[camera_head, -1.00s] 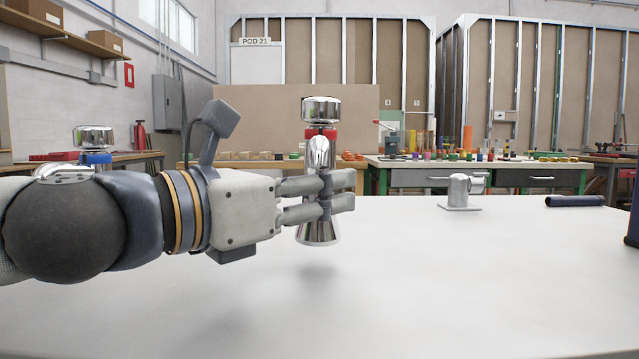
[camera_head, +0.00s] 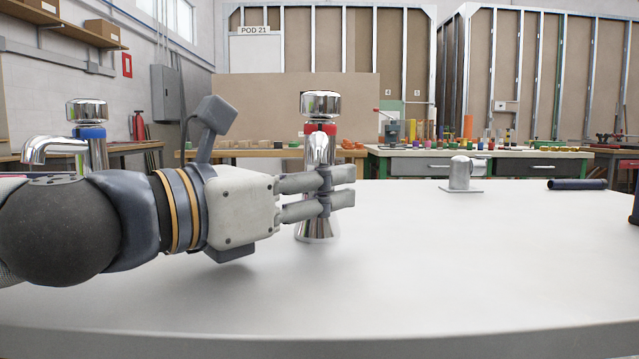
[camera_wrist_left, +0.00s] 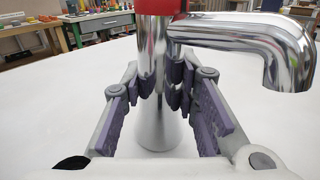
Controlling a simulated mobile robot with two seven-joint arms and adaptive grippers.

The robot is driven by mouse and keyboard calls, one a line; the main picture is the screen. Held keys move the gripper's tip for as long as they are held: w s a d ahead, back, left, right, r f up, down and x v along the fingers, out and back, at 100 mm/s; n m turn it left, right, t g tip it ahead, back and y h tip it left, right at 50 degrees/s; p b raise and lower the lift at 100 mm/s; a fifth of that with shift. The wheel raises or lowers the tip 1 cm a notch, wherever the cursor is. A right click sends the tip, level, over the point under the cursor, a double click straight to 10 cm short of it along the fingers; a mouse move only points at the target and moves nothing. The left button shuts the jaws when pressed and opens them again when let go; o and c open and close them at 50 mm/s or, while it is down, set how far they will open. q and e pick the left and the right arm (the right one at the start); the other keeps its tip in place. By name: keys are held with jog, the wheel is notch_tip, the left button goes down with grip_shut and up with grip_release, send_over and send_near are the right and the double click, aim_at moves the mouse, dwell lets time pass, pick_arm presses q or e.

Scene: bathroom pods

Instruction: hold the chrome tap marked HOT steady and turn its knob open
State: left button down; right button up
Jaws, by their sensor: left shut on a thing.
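A chrome tap with a red band (camera_head: 320,129) stands upright at the middle of the head view, with a round chrome knob (camera_head: 320,105) on top. No HOT lettering is readable. My left gripper (camera_head: 335,190) is shut on the tap's body, below the red band and above the flared foot (camera_head: 318,230). The foot appears to rest on the white table. In the left wrist view the fingers sit on both sides of the chrome body, and the spout (camera_wrist_left: 245,36) reaches right and bends down. My right gripper is not in view.
A second chrome tap with a blue band (camera_head: 89,133) stands at left, partly behind my left arm. A small grey fitting (camera_head: 460,175) and a dark cylinder (camera_head: 577,184) lie at the back right of the white table (camera_head: 450,265).

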pick_arm(q)
jog(key=c, duration=1.2)
grip_release()
jog(key=shift+f, duration=0.1)
jog(key=shift+f, duration=0.1)
jog(key=v, duration=1.2)
jog(key=shift+s, duration=0.1)
